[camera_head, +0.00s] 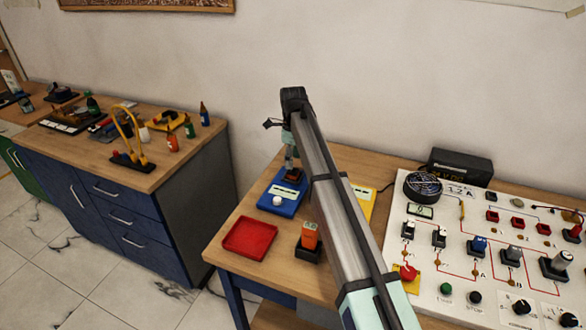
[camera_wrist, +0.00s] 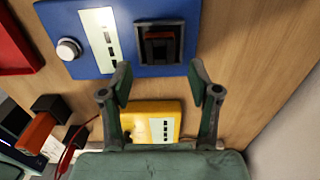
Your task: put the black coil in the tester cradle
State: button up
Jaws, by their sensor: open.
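The tester is a blue plate (camera_head: 272,206) on the wooden bench, with a white knob and a pale label strip; it also shows in the wrist view (camera_wrist: 85,68). Its cradle (camera_wrist: 140,60) is a dark square frame on the plate's right part in the wrist view. Inside the cradle sits a black block with a reddish-brown strip (camera_wrist: 159,45), which may be the black coil; its depth in the frame is hard to judge. My gripper (camera_wrist: 161,84) is open and empty, its two fingers apart near the cradle. In the head view my gripper (camera_head: 290,155) is above the cradle.
A red tray (camera_head: 250,237) lies left of an orange block (camera_head: 309,235) in a black base. A yellow device (camera_wrist: 152,107) lies beside the tester, partly hidden behind my arm in the head view. A white circuit board (camera_head: 450,270) with several parts fills the bench's right side.

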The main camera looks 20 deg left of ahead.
notch_tip(320, 180, up, 8)
jog(key=b, duration=0.1)
jog(key=shift+f, duration=0.25)
